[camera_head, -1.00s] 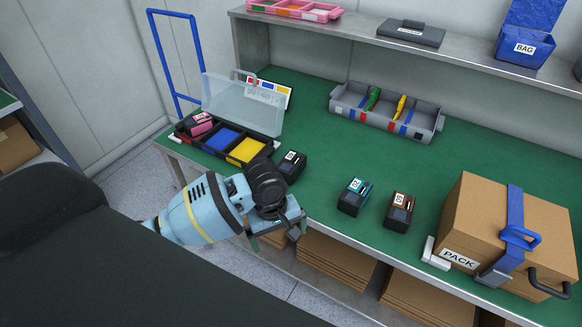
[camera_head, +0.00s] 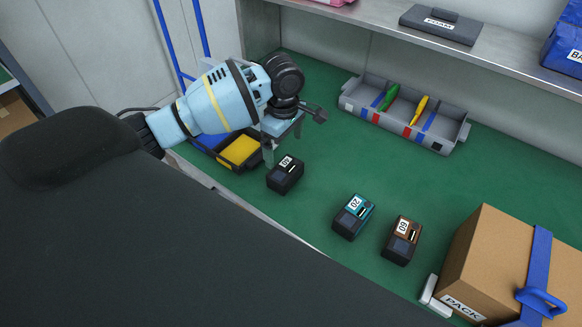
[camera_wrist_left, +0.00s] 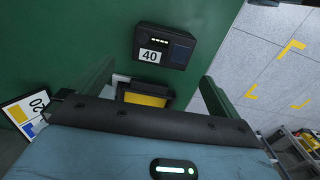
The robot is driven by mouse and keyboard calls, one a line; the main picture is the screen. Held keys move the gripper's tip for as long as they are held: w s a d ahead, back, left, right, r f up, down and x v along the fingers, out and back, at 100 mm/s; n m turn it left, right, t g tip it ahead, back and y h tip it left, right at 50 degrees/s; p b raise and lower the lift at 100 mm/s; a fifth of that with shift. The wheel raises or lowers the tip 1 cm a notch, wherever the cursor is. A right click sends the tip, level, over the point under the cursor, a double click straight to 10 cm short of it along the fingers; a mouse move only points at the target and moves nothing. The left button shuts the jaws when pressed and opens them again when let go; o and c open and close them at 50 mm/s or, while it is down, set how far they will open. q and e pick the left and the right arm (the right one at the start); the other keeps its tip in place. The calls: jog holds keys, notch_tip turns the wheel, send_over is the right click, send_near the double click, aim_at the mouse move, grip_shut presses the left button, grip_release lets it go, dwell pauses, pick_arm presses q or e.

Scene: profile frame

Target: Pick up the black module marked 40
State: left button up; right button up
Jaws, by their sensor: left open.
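The black module marked 40 (camera_head: 286,175) stands on the green bench top in front of the case with the yellow compartment. It also shows in the left wrist view (camera_wrist_left: 165,46), with its white 40 label readable, ahead of the fingertips and roughly between their lines. My left gripper (camera_head: 283,142) is open and empty, above and just behind the module, not touching it. Its two spread fingers show in the left wrist view (camera_wrist_left: 157,76). My right gripper is not in view.
A teal module marked 20 (camera_head: 353,217) and a brown module marked 60 (camera_head: 402,240) stand to the right. The case (camera_head: 220,158) is partly hidden by my arm. A grey divided tray (camera_head: 440,137) stands behind; a PACK box (camera_head: 495,262) stands right.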

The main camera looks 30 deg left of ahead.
aim_at(285, 169)
pick_arm(q)
jog(key=shift+s+f, duration=0.15)
jog(key=shift+s, duration=0.05)
jog(key=shift+s+f, duration=0.15)
jog(key=shift+f, duration=1.15)
jog(key=f, duration=0.2)
jog(key=f+b, duration=0.1)
jog(key=f, duration=0.2)
jog(key=shift+d, duration=0.2)
jog(key=shift+r, duration=0.1)
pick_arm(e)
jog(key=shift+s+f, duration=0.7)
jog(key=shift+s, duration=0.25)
